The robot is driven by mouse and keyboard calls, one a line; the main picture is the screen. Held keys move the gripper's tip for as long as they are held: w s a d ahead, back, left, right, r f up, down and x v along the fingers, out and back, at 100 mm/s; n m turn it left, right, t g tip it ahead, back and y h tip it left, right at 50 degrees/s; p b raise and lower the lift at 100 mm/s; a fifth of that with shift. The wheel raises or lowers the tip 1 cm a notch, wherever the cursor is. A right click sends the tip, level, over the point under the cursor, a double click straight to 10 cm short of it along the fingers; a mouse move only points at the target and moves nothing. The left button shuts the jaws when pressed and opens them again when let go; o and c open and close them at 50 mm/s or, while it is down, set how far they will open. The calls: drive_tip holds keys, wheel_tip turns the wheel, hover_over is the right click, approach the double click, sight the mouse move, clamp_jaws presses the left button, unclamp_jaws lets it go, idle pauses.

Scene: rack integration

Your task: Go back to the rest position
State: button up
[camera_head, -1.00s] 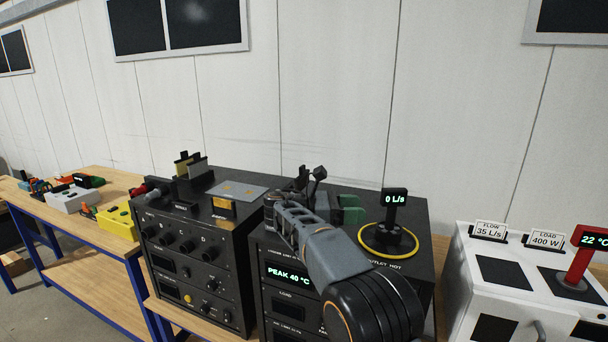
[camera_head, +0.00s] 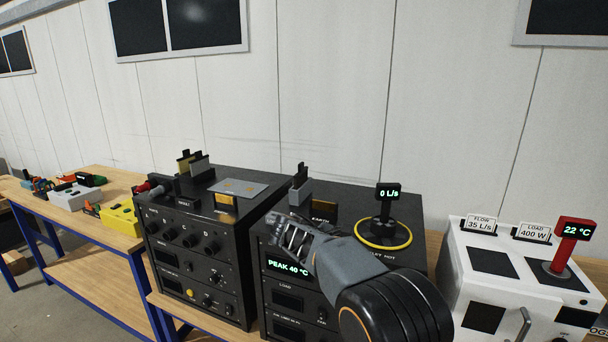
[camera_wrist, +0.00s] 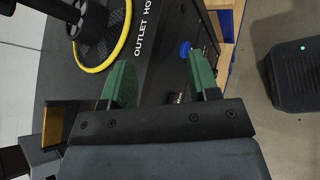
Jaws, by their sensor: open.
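My gripper (camera_wrist: 162,82) shows in the wrist view with its two green fingers apart and nothing between them. It hangs over the front edge of the black rack with the "OUTLET HOT" label. In the head view my arm's end stands in front of the black rack (camera_head: 408,240) whose display reads "PEAK 40 °C", and the green fingers are hidden there. The outlet with a yellow ring (camera_head: 383,233) and a "0 L/s" display (camera_head: 388,190) stands on that rack's top, and its ring (camera_wrist: 126,40) also shows in the wrist view.
A second black rack with knobs (camera_head: 195,255) stands to the left. A white unit (camera_head: 470,285) with a red "22 °C" display (camera_head: 577,230) stands to the right. A wooden bench (camera_head: 90,265) holds small coloured items at far left. Open floor shows past the bench edge.

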drive_tip(key=s+d+f+m+t+y, duration=0.1)
drive_tip(key=s+m+y, duration=0.5)
drive_tip(key=s, duration=0.6)
drive_tip(key=s+d+f+m+t+y, duration=0.1)
drive_tip(key=s+d+m+y, duration=0.3)
drive_tip(key=s+m, duration=0.5)
drive_tip(key=s+f+y, duration=0.1)
drive_tip(key=s+y, duration=0.1)
drive_tip(key=s, duration=0.2)
drive_tip(key=shift+s+d+f+m, duration=0.2)
drive_tip(key=shift+s+m, duration=0.1)
